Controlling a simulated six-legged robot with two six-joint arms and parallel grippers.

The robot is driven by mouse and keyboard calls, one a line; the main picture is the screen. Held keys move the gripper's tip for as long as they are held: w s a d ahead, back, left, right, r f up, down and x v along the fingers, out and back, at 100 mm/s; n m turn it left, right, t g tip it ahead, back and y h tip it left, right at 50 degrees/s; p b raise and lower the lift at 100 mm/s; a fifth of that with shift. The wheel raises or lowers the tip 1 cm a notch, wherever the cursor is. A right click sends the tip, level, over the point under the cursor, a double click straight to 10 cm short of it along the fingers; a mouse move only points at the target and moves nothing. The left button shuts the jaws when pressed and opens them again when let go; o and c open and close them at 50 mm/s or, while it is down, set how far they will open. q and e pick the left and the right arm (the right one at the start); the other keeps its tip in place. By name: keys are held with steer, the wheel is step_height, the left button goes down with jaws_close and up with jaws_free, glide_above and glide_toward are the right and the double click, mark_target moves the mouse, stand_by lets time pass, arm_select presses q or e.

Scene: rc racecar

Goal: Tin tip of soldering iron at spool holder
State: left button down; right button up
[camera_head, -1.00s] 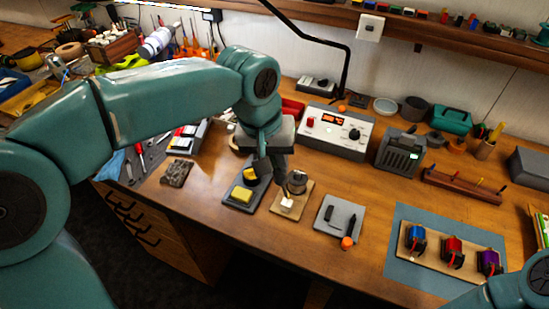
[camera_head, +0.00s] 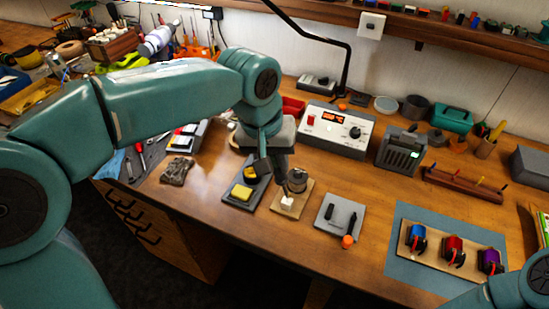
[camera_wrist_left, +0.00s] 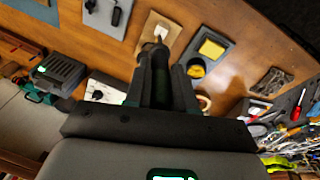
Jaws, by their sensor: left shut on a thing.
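My left gripper (camera_head: 272,163) is low over the bench in the head view. In the left wrist view its fingers (camera_wrist_left: 159,82) are shut on a dark, rod-like handle, which I take as the soldering iron (camera_wrist_left: 158,74). My right gripper is out of view.
A dark tray with a yellow sponge (camera_head: 241,192) lies left of the holder. The soldering station (camera_head: 335,130) stands behind. A blue mat (camera_head: 405,266) with motors is further right.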

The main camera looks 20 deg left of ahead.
arm_select(q)
steer(key=shift+f+b, duration=0.5)
steer(key=shift+f, duration=0.1)
stand_by(1.2)
stand_by(2.5)
steer(key=p+v, duration=0.3)
steer(key=v, duration=0.1)
steer(key=w+p+v, duration=0.1)
steer(key=p+v, duration=0.1)
steer(key=shift+d+r+p, duration=0.2)
steer(key=shift+d+p, duration=0.15)
steer(key=shift+f, duration=0.1)
steer(key=shift+d, duration=0.1)
stand_by(0.4)
